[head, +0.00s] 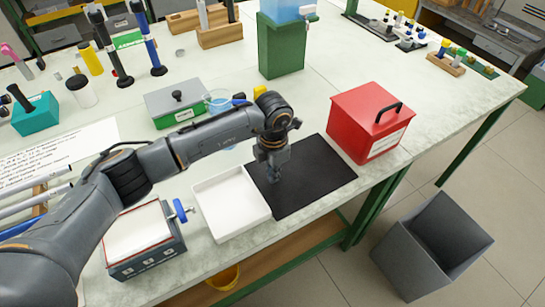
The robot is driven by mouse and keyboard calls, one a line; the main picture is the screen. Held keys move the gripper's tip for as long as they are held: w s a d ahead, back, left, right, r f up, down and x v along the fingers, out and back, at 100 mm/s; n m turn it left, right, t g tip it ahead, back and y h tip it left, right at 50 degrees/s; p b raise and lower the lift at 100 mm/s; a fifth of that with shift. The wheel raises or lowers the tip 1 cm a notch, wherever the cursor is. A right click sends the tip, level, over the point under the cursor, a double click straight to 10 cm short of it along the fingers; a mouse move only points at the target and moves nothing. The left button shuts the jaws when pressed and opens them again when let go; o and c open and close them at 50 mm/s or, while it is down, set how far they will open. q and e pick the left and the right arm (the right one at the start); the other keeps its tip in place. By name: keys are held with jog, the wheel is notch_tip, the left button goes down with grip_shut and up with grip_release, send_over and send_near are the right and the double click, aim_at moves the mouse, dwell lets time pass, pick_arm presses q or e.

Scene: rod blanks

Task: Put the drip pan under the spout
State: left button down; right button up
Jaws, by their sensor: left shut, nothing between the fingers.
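A shallow white tray (206,190), which looks like the drip pan, lies on the pale bench near its front edge. Its right side meets or slightly overlaps a black mat (325,178). My left gripper (276,180) points down over the mat, just right of the tray's far right corner. It is shut and empty; I cannot tell whether its tips touch the mat. A pale blue tank (281,8) stands on a green block (283,47) at the back, with a small spout (308,13) at its right side. My right gripper is not in view.
A red box (362,118) with a black handle stands right of the mat. A grey box (180,108) and a clear blue-rimmed cup (219,101) stand behind my left arm. A grey bin (425,250) stands on the floor.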

aim_at(245, 194)
pick_arm(q)
jog(key=s+a+p, duration=0.1)
jog(key=s+a, duration=0.1)
jog(key=shift+a+p, duration=0.35)
jog(key=shift+p, duration=0.05)
jog(key=shift+s+a, duration=0.15)
jog(key=shift+a, duration=0.05)
jog(key=shift+a+f, duration=0.1)
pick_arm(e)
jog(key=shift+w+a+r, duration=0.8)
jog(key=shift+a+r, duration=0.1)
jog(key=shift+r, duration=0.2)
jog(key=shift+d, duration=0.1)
pick_arm(q)
jog(key=s+a, duration=0.1)
jog(key=a, duration=0.1)
jog(key=s+a, duration=0.2)
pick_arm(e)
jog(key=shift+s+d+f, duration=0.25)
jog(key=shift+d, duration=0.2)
pick_arm(q)
jog(key=shift+w+d+b, duration=0.1)
jog(key=shift+w+b, duration=0.1)
jog(key=shift+b, duration=0.15)
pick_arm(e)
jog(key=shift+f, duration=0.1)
